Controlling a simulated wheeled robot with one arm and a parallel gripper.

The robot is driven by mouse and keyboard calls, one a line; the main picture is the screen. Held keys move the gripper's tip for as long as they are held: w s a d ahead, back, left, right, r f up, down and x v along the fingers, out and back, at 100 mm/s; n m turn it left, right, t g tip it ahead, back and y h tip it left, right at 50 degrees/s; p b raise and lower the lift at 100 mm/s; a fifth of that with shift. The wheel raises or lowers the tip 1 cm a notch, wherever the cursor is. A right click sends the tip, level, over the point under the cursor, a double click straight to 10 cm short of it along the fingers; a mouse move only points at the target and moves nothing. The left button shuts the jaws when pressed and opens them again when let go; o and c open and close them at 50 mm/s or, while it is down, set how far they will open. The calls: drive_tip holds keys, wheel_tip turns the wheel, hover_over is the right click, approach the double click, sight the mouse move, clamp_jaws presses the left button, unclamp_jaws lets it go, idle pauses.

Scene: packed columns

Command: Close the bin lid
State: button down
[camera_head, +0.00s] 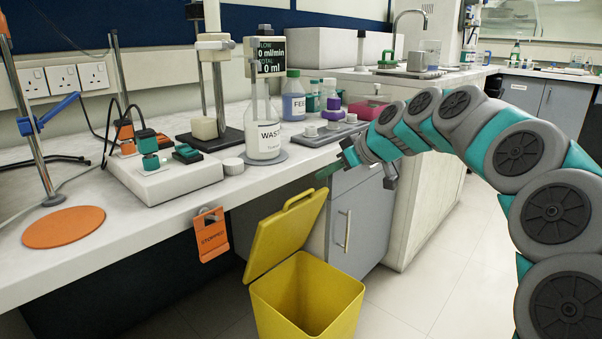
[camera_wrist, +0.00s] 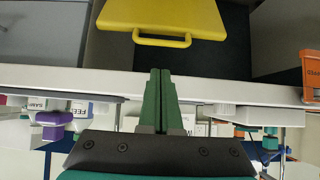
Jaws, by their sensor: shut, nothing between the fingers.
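The yellow bin (camera_head: 310,295) stands on the floor in front of the bench, open at the top. Its yellow lid (camera_head: 285,236) is raised, hinged at the left rear edge and leaning up and back, with a handle (camera_head: 298,199) at its upper edge. In the wrist view the lid (camera_wrist: 165,12) and its handle (camera_wrist: 162,41) show at the top, beyond the fingertips. My gripper (camera_head: 328,171) is above and to the right of the handle, near the bench edge, apart from the lid. In the wrist view my gripper (camera_wrist: 160,72) is shut and empty.
The bench (camera_head: 110,245) edge runs close behind the lid. An orange tag (camera_head: 211,236) hangs from it left of the lid. A white WASTE bottle (camera_head: 264,138) and other lab items stand on the bench. A grey cabinet (camera_head: 357,215) is behind the bin; floor (camera_head: 420,285) to the right is clear.

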sight(301, 194)
drive_tip(key=x, duration=0.9)
drive_tip(key=shift+w+a+f, duration=0.15)
drive_tip(key=shift+a+f, duration=0.05)
drive_tip(key=shift+a, duration=0.1)
